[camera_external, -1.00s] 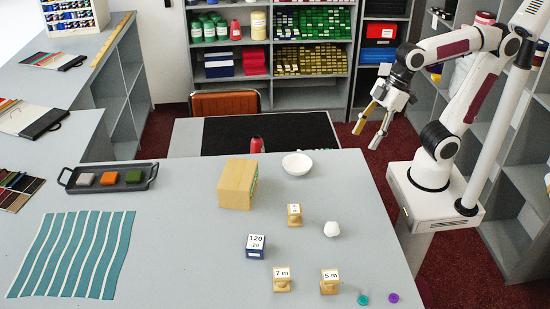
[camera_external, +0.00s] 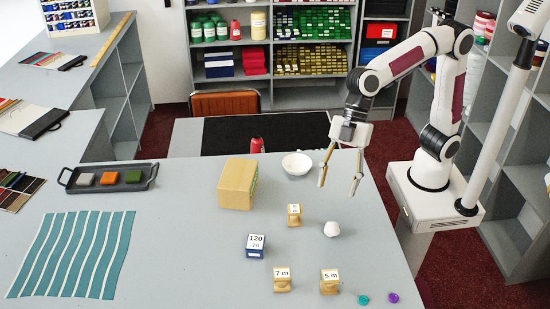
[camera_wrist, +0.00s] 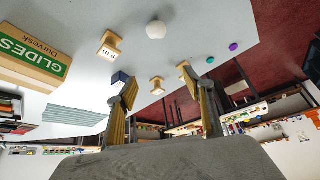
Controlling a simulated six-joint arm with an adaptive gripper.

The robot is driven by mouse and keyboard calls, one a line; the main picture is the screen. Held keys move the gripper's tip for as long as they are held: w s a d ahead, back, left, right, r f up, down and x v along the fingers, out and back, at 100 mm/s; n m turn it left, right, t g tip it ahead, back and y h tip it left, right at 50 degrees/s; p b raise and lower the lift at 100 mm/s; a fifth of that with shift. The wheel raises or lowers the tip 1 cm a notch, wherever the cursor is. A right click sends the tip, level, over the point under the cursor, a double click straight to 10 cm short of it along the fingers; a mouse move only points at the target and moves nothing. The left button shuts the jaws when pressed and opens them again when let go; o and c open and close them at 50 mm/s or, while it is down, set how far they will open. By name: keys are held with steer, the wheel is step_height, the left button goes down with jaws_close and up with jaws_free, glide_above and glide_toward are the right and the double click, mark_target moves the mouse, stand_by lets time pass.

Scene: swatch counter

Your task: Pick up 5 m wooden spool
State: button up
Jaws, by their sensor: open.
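The 5 m wooden spool (camera_external: 330,282) stands upright near the front right of the counter, its label on top. In the wrist view the 5 m spool (camera_wrist: 184,65) is partly hidden by a finger. My gripper (camera_external: 338,182) is open and empty, pointing down above the counter's back right, behind the spool and well apart from it. Its spread fingers also show in the wrist view (camera_wrist: 160,102). The 7 m spool (camera_external: 283,280) stands just left of the 5 m spool. Another labelled wooden spool (camera_external: 294,215) stands farther back.
A white faceted object (camera_external: 331,229) lies between my gripper and the 5 m spool. A blue 120 box (camera_external: 256,251), a cardboard box (camera_external: 237,185) and a white bowl (camera_external: 297,164) stand leftward. Teal (camera_external: 363,299) and purple (camera_external: 393,298) discs lie right of the spool.

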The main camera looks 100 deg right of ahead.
mark_target(331, 276)
steer(key=w+a+f+n+g, duration=0.1)
steer(key=w+a+f+n, duration=0.1)
steer(key=a, duration=0.6)
steer(key=w+a+f+n+y, duration=0.1)
steer(key=a+f, duration=0.3)
steer(key=a, duration=0.4)
steer(key=shift+w+a+f+n+g, duration=0.25)
steer(key=shift+w+n+g, duration=0.15)
steer(key=shift+n, duration=0.4)
steer(key=shift+f, duration=0.15)
steer(key=shift+x, duration=1.15)
steer(key=shift+f, duration=0.1)
steer(key=shift+x, duration=2.5)
steer(key=c, duration=1.3)
